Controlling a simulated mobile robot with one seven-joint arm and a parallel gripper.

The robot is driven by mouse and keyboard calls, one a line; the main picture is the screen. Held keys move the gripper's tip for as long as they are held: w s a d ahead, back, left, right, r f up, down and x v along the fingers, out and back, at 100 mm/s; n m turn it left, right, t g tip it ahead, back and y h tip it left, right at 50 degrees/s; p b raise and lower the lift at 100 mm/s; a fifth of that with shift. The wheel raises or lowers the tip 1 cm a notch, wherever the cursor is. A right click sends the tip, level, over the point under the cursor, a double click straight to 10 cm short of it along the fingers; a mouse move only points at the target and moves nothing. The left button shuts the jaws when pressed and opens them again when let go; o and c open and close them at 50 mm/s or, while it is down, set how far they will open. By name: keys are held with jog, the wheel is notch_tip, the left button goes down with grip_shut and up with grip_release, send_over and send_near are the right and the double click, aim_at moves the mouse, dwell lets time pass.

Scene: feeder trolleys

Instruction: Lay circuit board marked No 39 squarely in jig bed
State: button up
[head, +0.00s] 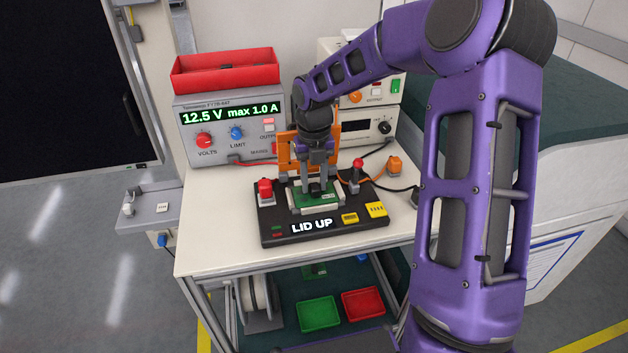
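A green circuit board (308,200) is at the pale jig bed (316,211) on top of the black test jig (276,236). The board has a small white marking, too small to read. I cannot tell whether it lies fully flat and square in the bed. My gripper (317,187) points down over the board, its fingers low at a dark part on it. The fingers look apart, but I cannot tell whether they grip. The orange lid (286,155) stands raised behind my gripper, and the jig display (312,226) reads "LID UP".
Red knobs (265,188) stand at the jig's sides. Behind are a power supply (215,150) showing 12.5 V, with a red bin (226,72) on top, and stacked instruments (377,127). Cables run at right. Green (318,314) and red (363,303) trays are below. The front left tabletop is clear.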

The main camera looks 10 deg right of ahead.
aim_at(314, 184)
jog(key=shift+o, duration=1)
notch_tip(314, 184, up, 12)
jog(key=p, duration=0.2)
jog(key=shift+r, duration=0.15)
